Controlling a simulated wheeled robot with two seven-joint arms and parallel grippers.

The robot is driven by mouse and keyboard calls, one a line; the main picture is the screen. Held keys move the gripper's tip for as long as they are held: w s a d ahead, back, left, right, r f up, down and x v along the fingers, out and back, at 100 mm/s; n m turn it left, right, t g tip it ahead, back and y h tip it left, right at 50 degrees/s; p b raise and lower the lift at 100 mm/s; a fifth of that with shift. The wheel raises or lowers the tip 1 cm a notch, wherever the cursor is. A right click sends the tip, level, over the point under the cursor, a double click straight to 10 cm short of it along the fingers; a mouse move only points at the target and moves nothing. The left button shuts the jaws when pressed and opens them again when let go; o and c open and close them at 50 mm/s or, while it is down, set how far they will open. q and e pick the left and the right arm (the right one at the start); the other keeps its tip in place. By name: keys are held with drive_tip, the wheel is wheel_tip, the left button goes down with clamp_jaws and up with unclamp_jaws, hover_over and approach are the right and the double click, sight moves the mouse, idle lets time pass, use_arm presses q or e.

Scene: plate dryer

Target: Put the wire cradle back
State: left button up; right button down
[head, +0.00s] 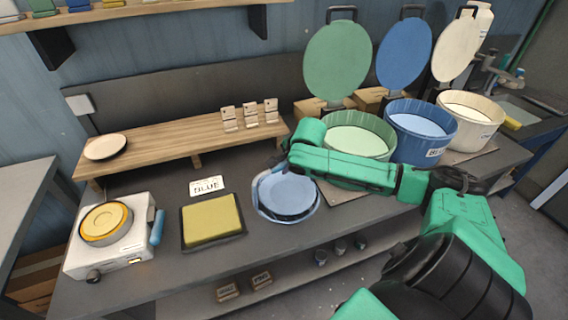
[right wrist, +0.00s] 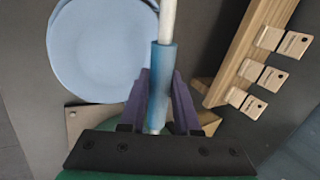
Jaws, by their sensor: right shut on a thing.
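My right gripper (head: 283,160) reaches in from the right, just behind the light-blue plates (head: 287,193) on the bench. In the right wrist view, the gripper (right wrist: 158,100) is shut on a blue grip (right wrist: 162,75) with a pale rod (right wrist: 168,20) running out of it. I take this to be the handle of the wire cradle; its wires are hard to make out. The light-blue plates also show in the right wrist view (right wrist: 102,48), left of the grip. In the head view my gripper and arm hide most of the handle. My left gripper is not in view.
A green bin (head: 375,128), a blue bin (head: 420,135) and a cream bin (head: 468,122) stand open at right. A wooden rack (head: 170,145) with several small tags is behind. A yellow pad (head: 212,218), a BLUE sign (head: 206,187) and a white heater (head: 105,255) are left.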

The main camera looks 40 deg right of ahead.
drive_tip(key=shift+f+p, duration=0.1)
drive_tip(key=shift+p, duration=0.2)
idle(0.7)
drive_tip(key=c, duration=0.5)
unclamp_jaws()
drive_tip(key=shift+c, duration=0.2)
drive_tip(key=shift+s+f, duration=0.1)
drive_tip(key=shift+s, duration=0.05)
drive_tip(key=shift+s+r, duration=0.2)
drive_tip(key=shift+r, duration=0.2)
drive_tip(key=v, duration=0.5)
drive_tip(key=shift+p, duration=0.3)
drive_tip(key=p+v, duration=0.2)
drive_tip(key=v, duration=0.6)
drive_tip(key=shift+r+p, duration=0.4)
